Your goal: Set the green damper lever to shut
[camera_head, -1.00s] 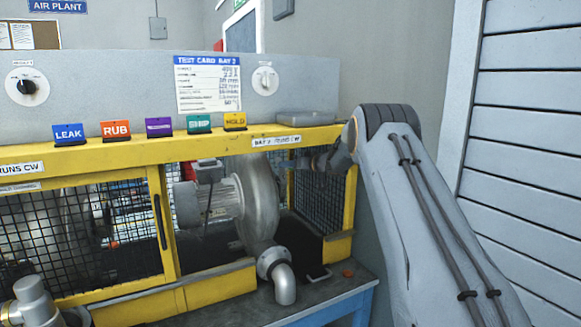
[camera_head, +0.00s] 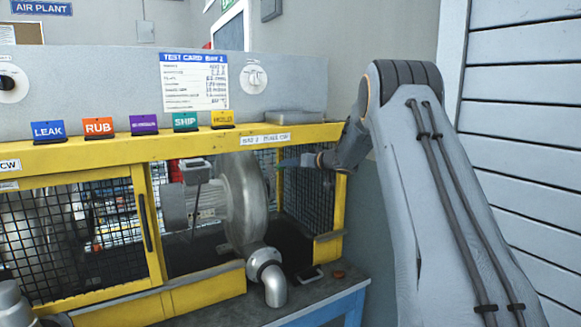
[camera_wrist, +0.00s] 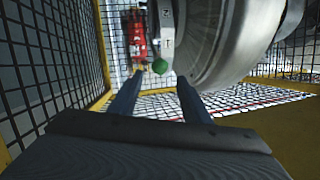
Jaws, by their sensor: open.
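The green damper lever shows as a round green knob (camera_wrist: 160,66) in the wrist view, just beyond and between my fingertips, apart from them. A pale lettered plate (camera_wrist: 166,38) stands behind and above the knob beside the blower housing; its lettering is too small to read surely. My gripper (camera_wrist: 159,80) is open and empty, with one blue finger on each side of the knob's line. In the head view my gripper (camera_head: 289,162) reaches in at the right end of the yellow guard, beside the grey blower (camera_head: 243,203). The lever cannot be made out there.
Black mesh in yellow frames (camera_head: 318,205) stands close around the gripper, with mesh (camera_wrist: 45,65) near on its left. The round blower casing (camera_wrist: 222,40) is close on its right. A red object (camera_wrist: 134,38) lies beyond. Coloured tags (camera_head: 143,125) line the guard's top rail.

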